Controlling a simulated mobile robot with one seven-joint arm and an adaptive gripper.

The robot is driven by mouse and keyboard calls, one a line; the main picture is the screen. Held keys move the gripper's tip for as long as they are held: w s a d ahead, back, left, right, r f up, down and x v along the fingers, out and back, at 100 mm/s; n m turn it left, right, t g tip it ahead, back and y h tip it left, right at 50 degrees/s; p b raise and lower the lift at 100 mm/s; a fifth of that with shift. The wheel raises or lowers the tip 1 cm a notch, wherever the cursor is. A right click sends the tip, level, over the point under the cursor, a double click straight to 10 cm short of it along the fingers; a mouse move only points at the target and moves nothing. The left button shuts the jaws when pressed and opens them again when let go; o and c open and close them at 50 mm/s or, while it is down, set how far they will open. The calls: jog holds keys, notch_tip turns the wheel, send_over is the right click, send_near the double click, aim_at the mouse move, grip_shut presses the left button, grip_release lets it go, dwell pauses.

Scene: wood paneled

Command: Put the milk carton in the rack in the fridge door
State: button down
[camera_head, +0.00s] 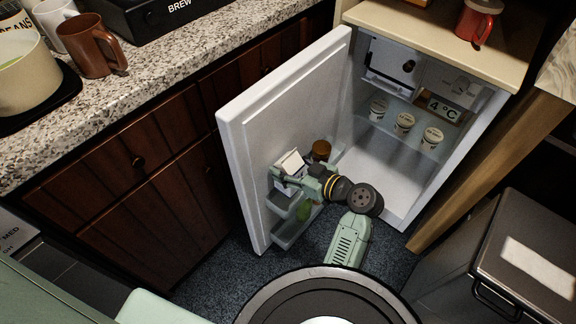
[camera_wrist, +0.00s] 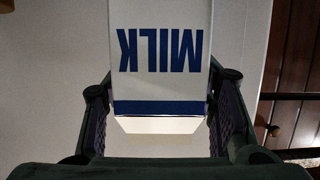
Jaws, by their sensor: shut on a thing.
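The white milk carton (camera_wrist: 161,85) with blue lettering fills the middle of the wrist view, between the two fingers of my gripper (camera_wrist: 162,125). In the head view the carton (camera_head: 288,164) is at the inner side of the open fridge door (camera_head: 262,120). My gripper (camera_head: 285,180) is shut on it from the right. The carton is close above the door rack (camera_head: 282,205); whether its base, hidden by my gripper, touches the rack cannot be told.
A brown-lidded jar (camera_head: 321,150) is close behind the carton at the door. A dark wood cabinet (camera_head: 150,185) is left of the door.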

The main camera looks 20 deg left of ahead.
jog(key=shift+f+b, duration=2.65)
jog(key=shift+f, duration=0.6)
jog(key=shift+f+b, duration=0.3)
jog(key=c, duration=0.6)
grip_release()
jog(key=shift+o, duration=0.4)
jog(key=shift+o, duration=1.2)
jog(key=v, duration=1.2)
